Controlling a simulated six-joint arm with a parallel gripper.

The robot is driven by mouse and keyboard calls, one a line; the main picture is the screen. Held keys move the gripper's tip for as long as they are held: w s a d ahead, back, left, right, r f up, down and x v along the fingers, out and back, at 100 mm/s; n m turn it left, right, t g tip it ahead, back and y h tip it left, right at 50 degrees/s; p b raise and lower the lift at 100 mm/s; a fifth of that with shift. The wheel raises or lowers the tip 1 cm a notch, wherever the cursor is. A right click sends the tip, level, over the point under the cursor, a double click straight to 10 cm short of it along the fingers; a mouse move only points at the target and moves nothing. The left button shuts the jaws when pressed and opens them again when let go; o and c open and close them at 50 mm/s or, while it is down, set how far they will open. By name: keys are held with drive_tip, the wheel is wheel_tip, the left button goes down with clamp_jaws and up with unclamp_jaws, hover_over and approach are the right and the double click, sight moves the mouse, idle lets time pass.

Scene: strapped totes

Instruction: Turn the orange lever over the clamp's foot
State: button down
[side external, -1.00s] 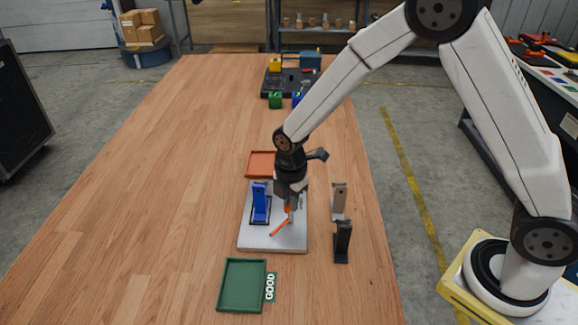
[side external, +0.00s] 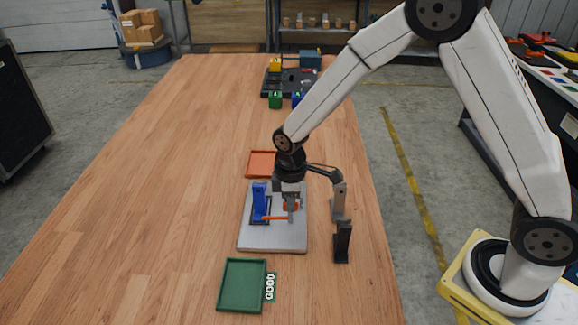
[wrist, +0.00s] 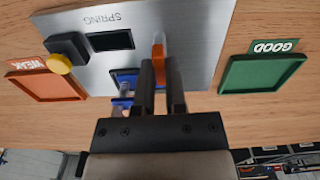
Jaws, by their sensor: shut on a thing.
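The orange lever (side external: 275,218) lies low over the light grey plate (side external: 272,243), its free end pointing left to the base of the upright blue clamp piece (side external: 260,202). From this angle the tip appears to reach the clamp's foot; I cannot tell whether it touches. My gripper (side external: 290,212) points down over the plate, right of the blue piece, shut on the lever. In the wrist view my fingers (wrist: 161,88) hide part of the orange lever (wrist: 158,52). The blue piece (wrist: 124,84) is partly hidden behind my fingers there.
A grey bracket (side external: 339,202) and a black bracket (side external: 342,242) stand close right of the plate. A green GOOD tray (side external: 222,288) lies in front, an orange tray (side external: 252,165) behind. The table's left side is clear.

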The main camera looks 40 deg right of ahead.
drive_tip(key=shift+m, duration=0.4)
drive_tip(key=c, duration=0.7)
unclamp_jaws()
drive_tip(key=shift+r, duration=0.1)
drive_tip(key=shift+r, duration=3.8)
drive_tip(key=shift+s+d+r+m, duration=0.1)
drive_tip(key=shift+s+d+m, duration=0.2)
drive_tip(key=shift+s+d, duration=0.15)
drive_tip(key=shift+s+d+r+m+t, duration=0.1)
drive_tip(key=shift+s+d+m+t, duration=0.35)
drive_tip(key=shift+s+d+m, duration=1.3)
drive_tip(key=shift+s+d+m+t, duration=0.4)
drive_tip(key=shift+s+d+m, duration=0.5)
drive_tip(key=shift+s, duration=1.7)
drive_tip(key=shift+s+d+r+m+t, duration=0.1)
drive_tip(key=shift+s+d+m+t, duration=0.35)
drive_tip(key=shift+s+d+m, duration=1.3)
